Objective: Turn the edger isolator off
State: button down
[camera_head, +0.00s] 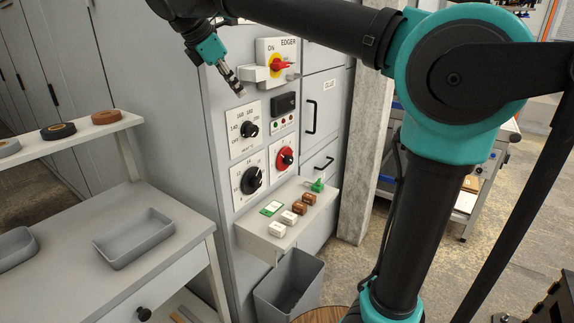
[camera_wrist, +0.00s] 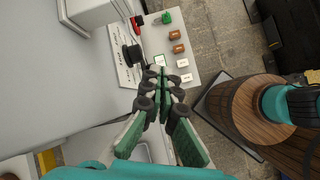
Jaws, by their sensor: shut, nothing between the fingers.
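The edger isolator (camera_head: 262,50) is a pale box on the grey cabinet front, marked EDGER and ON. It carries a red rotary handle (camera_head: 281,65) on a yellow plate; its exact angle is hard to read. My gripper (camera_head: 238,92) is to the left of and below the handle, apart from it, pointing down. In the wrist view its fingers (camera_wrist: 163,76) are together and empty. The isolator handle cannot be made out in the wrist view.
Below are a heat dial (camera_head: 249,129), a red knob (camera_head: 285,158), and a black knob (camera_head: 251,180). A shelf (camera_head: 262,240) with several small blocks juts out under them, above a grey bin (camera_head: 290,286). A bench with a grey tray (camera_head: 134,240) stands left.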

jog(key=d+f+m+g+y, duration=0.1)
jog(key=d+f+m, duration=0.4)
jog(key=f, duration=0.6)
jog(key=d+f+m+y, duration=0.1)
jog(key=d+f+m, duration=0.3)
jog(key=d+f, duration=0.4)
jog(key=shift+w+d+f+m+g, duration=0.25)
jog(key=shift+f+m+g, duration=0.15)
jog(key=shift+f, duration=1)
jog(key=s+d+f+m+y, duration=0.1)
jog(key=s+d+f+m, duration=0.5)
jog(key=f, duration=0.5)
jog(key=s+d+f+m+y, duration=0.1)
jog(key=s+d+f+m, duration=0.6)
jog(key=f, duration=0.5)
jog(key=shift+s+t+y, duration=0.4)
jog(key=shift+s, duration=0.65)
